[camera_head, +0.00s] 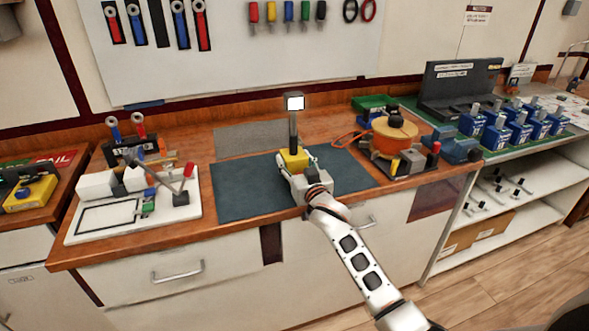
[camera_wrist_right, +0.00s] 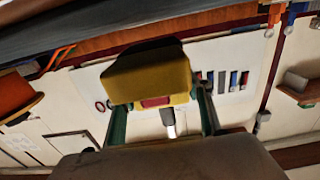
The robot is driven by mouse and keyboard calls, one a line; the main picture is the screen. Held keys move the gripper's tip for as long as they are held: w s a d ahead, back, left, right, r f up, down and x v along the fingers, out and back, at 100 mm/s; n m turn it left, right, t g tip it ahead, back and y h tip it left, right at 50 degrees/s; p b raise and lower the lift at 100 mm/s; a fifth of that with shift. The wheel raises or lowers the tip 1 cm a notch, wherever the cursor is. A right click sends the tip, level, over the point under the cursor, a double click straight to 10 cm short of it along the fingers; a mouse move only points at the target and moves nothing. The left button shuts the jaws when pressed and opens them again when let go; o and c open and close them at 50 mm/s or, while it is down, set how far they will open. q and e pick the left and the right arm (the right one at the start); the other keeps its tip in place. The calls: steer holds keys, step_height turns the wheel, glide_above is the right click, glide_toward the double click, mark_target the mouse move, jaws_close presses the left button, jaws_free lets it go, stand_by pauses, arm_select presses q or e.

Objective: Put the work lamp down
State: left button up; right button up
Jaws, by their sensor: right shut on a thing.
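The work lamp (camera_head: 293,160) has a yellow base, a dark upright post and a lit white head. It stands upright in the head view, over the middle of the dark mat (camera_head: 235,192) on the wooden bench. My right gripper (camera_head: 297,168) reaches in from the front and is shut on the yellow base. In the right wrist view the lamp's yellow base (camera_wrist_right: 150,72) sits between the green fingers of my right gripper (camera_wrist_right: 162,118). I cannot tell whether the base touches the mat. My left gripper is not in view.
A white board (camera_head: 82,228) with blocks and a clamp lies left of the mat. An orange reel (camera_head: 394,135) and a green bin (camera_head: 374,103) stand to the right. A grey strip (camera_head: 250,136) lies behind the mat. The mat's left part is clear.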

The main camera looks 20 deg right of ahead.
steer(key=shift+f, duration=1.15)
steer(key=shift+f+b, duration=0.15)
steer(key=shift+b, duration=0.15)
steer(key=o, duration=1.7)
steer(key=shift+c, duration=0.2)
